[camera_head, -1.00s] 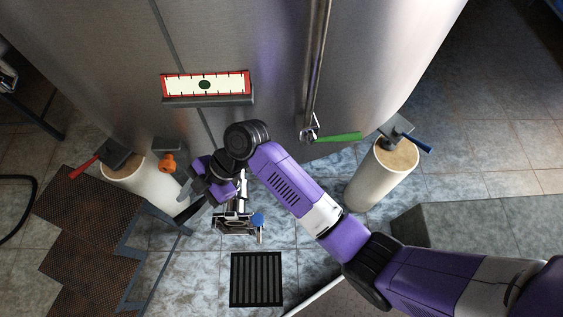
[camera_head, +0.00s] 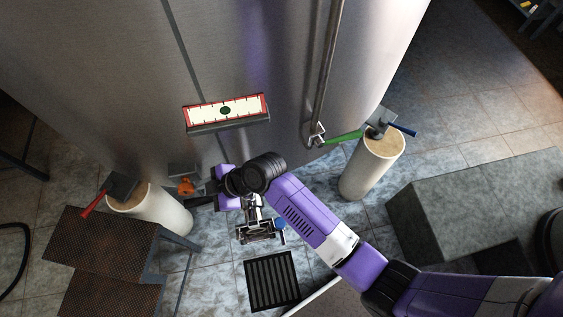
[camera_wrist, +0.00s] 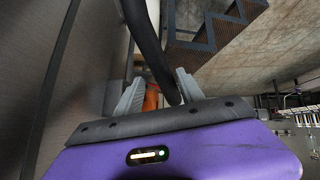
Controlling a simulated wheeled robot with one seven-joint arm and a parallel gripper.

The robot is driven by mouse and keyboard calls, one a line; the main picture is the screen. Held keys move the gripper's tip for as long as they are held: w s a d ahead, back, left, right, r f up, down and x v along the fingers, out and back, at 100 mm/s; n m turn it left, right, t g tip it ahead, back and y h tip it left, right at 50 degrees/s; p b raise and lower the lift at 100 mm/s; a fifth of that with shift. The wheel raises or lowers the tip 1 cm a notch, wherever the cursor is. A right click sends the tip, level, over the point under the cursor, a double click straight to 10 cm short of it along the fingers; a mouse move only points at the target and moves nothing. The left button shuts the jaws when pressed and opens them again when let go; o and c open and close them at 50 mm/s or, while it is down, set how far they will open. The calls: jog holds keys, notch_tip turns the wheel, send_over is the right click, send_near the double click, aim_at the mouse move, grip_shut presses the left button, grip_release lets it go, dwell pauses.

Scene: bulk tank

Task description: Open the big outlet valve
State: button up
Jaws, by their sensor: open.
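An orange handle (camera_head: 186,187) sits low at the tank's front, left of my wrist in the head view. A metal outlet fitting with a blue handle (camera_head: 278,225) stands under my forearm, partly hidden by it. Which of these belongs to the big outlet valve I cannot tell for sure. My gripper (camera_head: 202,199) is open and points left, close beside the orange handle. In the wrist view the orange handle (camera_wrist: 151,99) shows between the spread fingers of my gripper (camera_wrist: 158,80). Whether they touch it I cannot tell.
A dark curved bar (camera_wrist: 146,38) crosses close to the fingers. A green lever (camera_head: 343,137) sits by the pipe (camera_head: 325,75) on the tank (camera_head: 280,60). White pedestals stand left (camera_head: 165,217) and right (camera_head: 371,172). Perforated steps (camera_head: 90,262) lie left; a floor drain (camera_head: 271,281) is below.

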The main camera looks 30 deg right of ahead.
jog(key=shift+v, duration=1.15)
jog(key=v, duration=0.5)
jog(key=shift+s+d+f+b, duration=0.15)
jog(key=shift+s+d+b, duration=0.15)
jog(key=shift+s+b, duration=0.1)
jog(key=s+d+f+m+t+h+b, duration=0.2)
jog(key=s+d+m+t+h, duration=0.1)
jog(key=s+d+m, duration=0.4)
jog(key=s+d+f+m+t+h+b, duration=0.25)
jog(key=s+d, duration=0.25)
jog(key=s, duration=0.3)
jog(key=s+d+r+m+t+h+b, duration=0.2)
jog(key=s+d+r+m+t+b, duration=0.2)
jog(key=s+r, duration=0.7)
jog(key=shift+s+d+m+b, duration=0.45)
jog(key=shift+s+d+b, duration=0.25)
jog(key=shift+d, duration=0.25)
